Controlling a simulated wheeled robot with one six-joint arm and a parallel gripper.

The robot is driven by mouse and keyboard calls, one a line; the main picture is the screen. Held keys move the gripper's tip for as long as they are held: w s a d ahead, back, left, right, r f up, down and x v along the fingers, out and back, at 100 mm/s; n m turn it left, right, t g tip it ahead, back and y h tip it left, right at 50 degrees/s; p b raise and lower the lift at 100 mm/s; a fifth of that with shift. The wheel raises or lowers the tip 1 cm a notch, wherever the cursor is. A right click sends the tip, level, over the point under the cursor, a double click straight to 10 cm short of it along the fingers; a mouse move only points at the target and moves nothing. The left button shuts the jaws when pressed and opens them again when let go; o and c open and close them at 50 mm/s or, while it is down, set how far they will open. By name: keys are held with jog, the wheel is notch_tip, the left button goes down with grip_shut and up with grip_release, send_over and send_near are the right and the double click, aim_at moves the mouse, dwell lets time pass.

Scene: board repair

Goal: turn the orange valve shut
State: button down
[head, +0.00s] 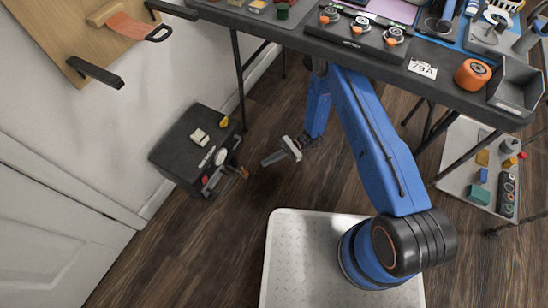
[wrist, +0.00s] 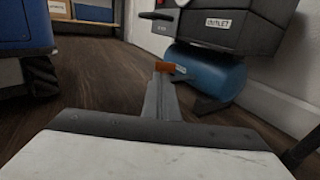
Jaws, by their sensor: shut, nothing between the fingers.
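The orange valve (head: 243,172) is a small orange lever low on the right side of a black machine (head: 190,140) on the floor. In the wrist view the orange valve (wrist: 165,67) shows just beyond my fingertips, in front of a blue tank (wrist: 207,76). My gripper (head: 266,162) is shut and empty, low over the floor to the right of the valve, and points towards it. In the head view a small gap shows between them. In the wrist view my gripper (wrist: 161,82) lines up with the valve, and the fingers hide what lies below it.
A label (wrist: 217,22) is on the machine's dark housing above the tank. A white wall (wrist: 150,30) stands behind the machine. A workbench (head: 350,50) with tools and its thin legs stand at the back. Wooden floor (head: 205,235) is open in front of the machine.

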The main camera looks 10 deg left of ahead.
aim_at(246, 173)
jog(key=x, duration=0.8)
jog(key=shift+s+d+m+t+y, duration=0.1)
jog(key=shift+s+m+t+y, duration=0.1)
jog(key=shift+m+t+y, duration=0.35)
jog(key=shift+s+d+m+t+y, duration=0.1)
jog(key=shift+s+m+t+y, duration=0.15)
jog(key=shift+m+t, duration=0.35)
jog(key=shift+s+a+m+t+y, duration=0.2)
jog(key=shift+s+t, duration=0.25)
jog(key=shift+s, duration=0.3)
jog(key=shift+s+a+m+t+y, duration=0.1)
jog(key=shift+s+a+m+t, duration=0.1)
jog(key=shift+s+t, duration=0.35)
jog(key=shift+s+a, duration=0.15)
jog(key=shift+s, duration=0.25)
dwell(0.5)
